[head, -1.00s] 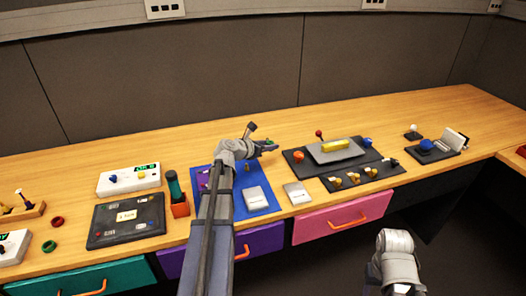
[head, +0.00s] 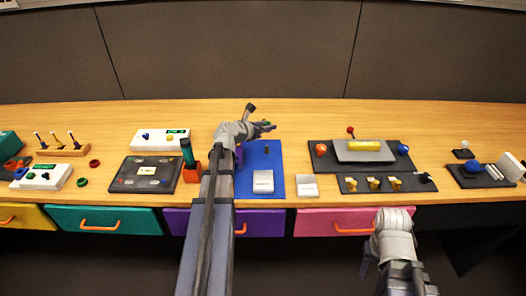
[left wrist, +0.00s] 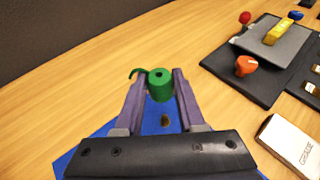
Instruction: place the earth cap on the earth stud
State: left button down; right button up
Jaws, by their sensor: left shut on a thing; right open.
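The earth cap (left wrist: 160,84) is a green cylinder with a dark hole on top and a curled tail to its left. My left gripper (left wrist: 161,88) is shut on it, one finger on each side. In the head view my left gripper (head: 267,127) is over the far part of the blue mat (head: 262,174), and the green cap is small there at its tips. The earth stud (left wrist: 165,120), small and brass-coloured, stands on the mat, nearer the wrist than the cap and apart from it. My right gripper (head: 368,264) is open and empty in front of the bench.
Right of the mat are a white box (head: 307,186) and a dark panel (head: 322,165) with an orange knob (head: 321,150) and a red ball. Left are a green-handled tool in an orange holder (head: 191,172) and a dark plate (head: 126,180). The bench behind is clear.

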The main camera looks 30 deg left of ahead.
aim_at(267, 147)
pick_arm(q)
notch_tip(267, 147, down, 6)
jog(key=b, duration=0.6)
jog(key=shift+f, duration=0.2)
notch_tip(267, 147, down, 4)
jog(key=b, duration=0.4)
jog(key=shift+r, duration=0.2)
jog(key=shift+f, duration=0.2)
jog(key=c, duration=0.5)
grip_release()
jog(key=shift+r, duration=0.1)
